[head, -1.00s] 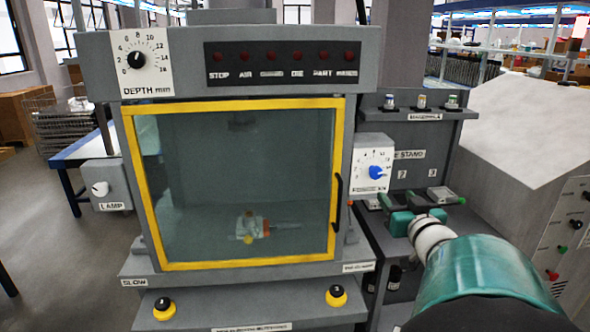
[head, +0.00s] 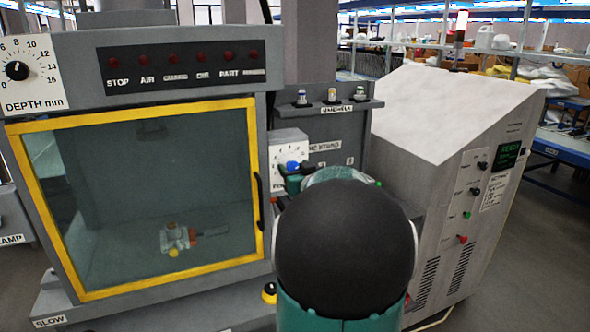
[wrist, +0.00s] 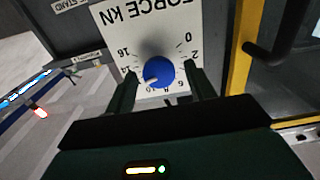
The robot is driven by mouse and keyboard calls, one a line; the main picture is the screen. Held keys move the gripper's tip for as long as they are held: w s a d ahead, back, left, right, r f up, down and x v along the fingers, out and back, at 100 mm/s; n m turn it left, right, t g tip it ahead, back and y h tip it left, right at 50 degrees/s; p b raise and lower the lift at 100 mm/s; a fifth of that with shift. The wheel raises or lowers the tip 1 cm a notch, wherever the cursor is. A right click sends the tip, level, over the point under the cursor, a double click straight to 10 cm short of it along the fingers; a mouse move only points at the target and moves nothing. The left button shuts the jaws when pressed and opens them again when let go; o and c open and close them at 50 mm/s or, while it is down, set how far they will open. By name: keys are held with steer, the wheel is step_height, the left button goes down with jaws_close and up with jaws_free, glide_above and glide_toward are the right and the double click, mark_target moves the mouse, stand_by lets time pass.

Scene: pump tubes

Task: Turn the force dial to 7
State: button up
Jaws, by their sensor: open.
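The force dial is a blue knob (wrist: 160,72) on a white "FORCE kN" plate (wrist: 132,35), upside down in the wrist view. Its white pointer mark faces the lower left, roughly between 10 and 14. My gripper (wrist: 161,82) is open, with one dark finger on each side of the knob; I cannot tell whether they touch it. In the head view the dial plate (head: 283,141) shows right of the yellow-framed window, and my teal gripper (head: 298,178) and arm hide its lower part.
The yellow-framed door (head: 258,140) with its dark handle (head: 259,200) is close beside the dial. A shelf (head: 345,108) with small vials is above it. A grey sloped cabinet (head: 425,165) stands to the right.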

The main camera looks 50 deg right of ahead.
steer(key=c, duration=0.9)
steer(key=shift+c, duration=0.2)
steer(key=shift+n, duration=0.3)
steer(key=n, duration=0.3)
steer(key=shift+a, duration=0.1)
steer(key=n, duration=0.5)
steer(key=shift+w, duration=0.1)
steer(key=n, duration=0.4)
steer(key=shift+f+n, duration=0.1)
steer(key=shift+n, duration=0.2)
steer(key=shift+f+n, duration=0.1)
steer(key=shift+n, duration=2.2)
